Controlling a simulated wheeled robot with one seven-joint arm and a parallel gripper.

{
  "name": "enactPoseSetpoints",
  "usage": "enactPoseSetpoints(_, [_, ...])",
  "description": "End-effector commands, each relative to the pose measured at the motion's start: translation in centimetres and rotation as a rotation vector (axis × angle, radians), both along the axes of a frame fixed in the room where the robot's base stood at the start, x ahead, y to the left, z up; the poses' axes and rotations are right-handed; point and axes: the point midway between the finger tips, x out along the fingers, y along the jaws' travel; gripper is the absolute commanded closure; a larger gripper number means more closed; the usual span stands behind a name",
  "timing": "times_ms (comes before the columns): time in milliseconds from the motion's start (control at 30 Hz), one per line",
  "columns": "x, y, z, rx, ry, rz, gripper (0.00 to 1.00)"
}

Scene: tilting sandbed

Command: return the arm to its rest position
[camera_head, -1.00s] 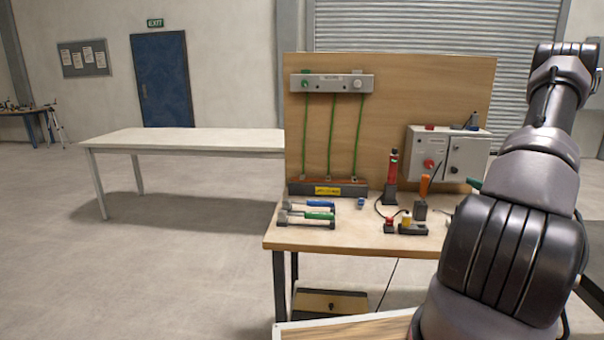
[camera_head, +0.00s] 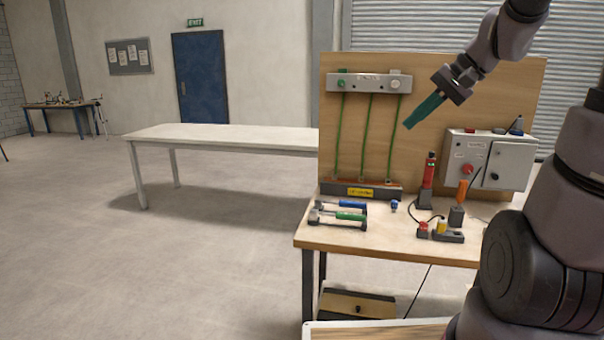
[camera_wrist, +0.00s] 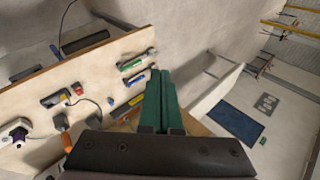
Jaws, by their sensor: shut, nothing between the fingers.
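My gripper (camera_head: 408,126) hangs in the air at the upper right of the head view, above the workbench and in front of its wooden backboard. Its green fingers are shut together with nothing between them and point down to the left. In the wrist view the green fingers (camera_wrist: 161,78) also lie side by side, closed. My arm runs from the gripper up out of the top of the head view, and its thick lower links fill the right edge. The gripper looks apart from the board and bench, though its exact distance from the board is hard to tell.
The backboard (camera_head: 440,110) holds a grey bar with green cords and a grey switch box (camera_head: 505,162). A long table (camera_head: 220,138) stands left; the floor there is clear.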

Motion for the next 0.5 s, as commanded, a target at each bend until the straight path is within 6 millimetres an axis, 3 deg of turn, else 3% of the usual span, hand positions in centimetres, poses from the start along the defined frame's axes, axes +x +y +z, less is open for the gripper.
enactPoseSetpoints(33, [-1.9, 0.8, 0.7, -0.059, -0.015, 0.017, 1.0])
enactPoseSetpoints(200, [-7.3, 1.4, 1.8, -0.248, -0.075, 0.023, 1.0])
enactPoseSetpoints(333, [-10.2, 1.0, 2.4, -0.356, -0.142, 0.008, 1.0])
enactPoseSetpoints(500, [-12.2, 0.5, 3.0, -0.429, -0.212, -0.014, 1.0])
